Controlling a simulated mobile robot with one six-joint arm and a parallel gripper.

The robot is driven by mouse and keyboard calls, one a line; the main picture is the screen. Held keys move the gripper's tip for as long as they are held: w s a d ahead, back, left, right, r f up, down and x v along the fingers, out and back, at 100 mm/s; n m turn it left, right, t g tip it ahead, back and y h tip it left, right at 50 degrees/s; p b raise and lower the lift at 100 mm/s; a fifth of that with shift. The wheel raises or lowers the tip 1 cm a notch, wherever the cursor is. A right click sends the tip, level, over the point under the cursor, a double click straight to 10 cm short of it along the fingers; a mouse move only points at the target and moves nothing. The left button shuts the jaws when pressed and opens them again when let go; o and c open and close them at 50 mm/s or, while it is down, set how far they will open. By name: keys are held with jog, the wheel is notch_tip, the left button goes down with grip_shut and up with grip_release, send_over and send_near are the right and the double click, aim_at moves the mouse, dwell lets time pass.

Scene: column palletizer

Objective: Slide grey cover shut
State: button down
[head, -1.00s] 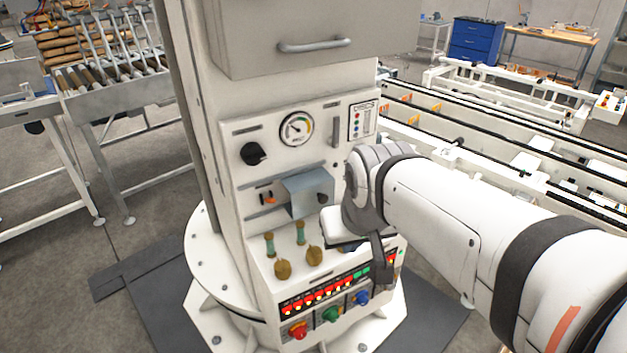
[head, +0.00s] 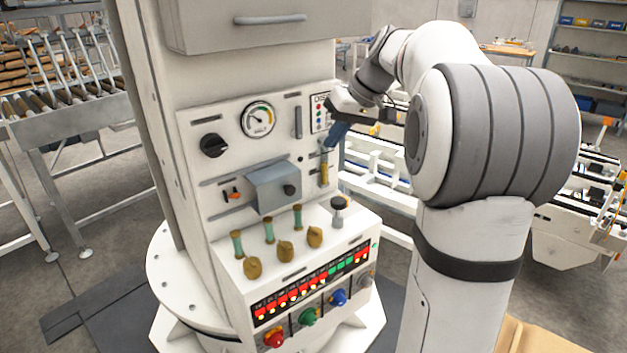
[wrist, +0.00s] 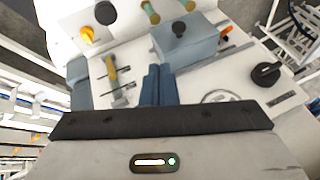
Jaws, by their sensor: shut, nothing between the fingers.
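The grey cover (head: 277,189) is a blue-grey box with a dark knob, on a horizontal rail in the middle of the column's panel. An orange switch (head: 233,196) is exposed to its left. The cover also shows in the wrist view (wrist: 190,45), with the orange switch (wrist: 226,30) to its right there. My gripper (head: 332,142) has blue fingers and is at the panel's right side, up and right of the cover. In the wrist view its fingers (wrist: 158,78) are together and empty, near the cover's lower left corner; I cannot tell the depth gap.
A gauge (head: 258,119) and a black rotary knob (head: 214,145) are above the cover. A yellow-handled lever (head: 324,170) is to its right. Green-stemmed levers (head: 269,229) and a black-topped plunger (head: 338,208) stand on the ledge below.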

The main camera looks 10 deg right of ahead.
send_near(288, 179)
notch_tip(288, 179, down, 4)
jog(key=d, duration=0.3)
jog(key=a, duration=0.1)
jog(key=a+f, duration=0.1)
jog(key=a+p, duration=0.1)
jog(key=a, duration=0.1)
jog(key=shift+s+f, duration=0.1)
jog(key=shift+f, duration=0.25)
jog(key=a, duration=0.1)
jog(key=s+a+b, duration=0.1)
jog(key=a, duration=0.1)
jog(key=shift+s+a, duration=0.35)
jog(key=shift+w+d, duration=0.1)
jog(key=shift+w, duration=0.1)
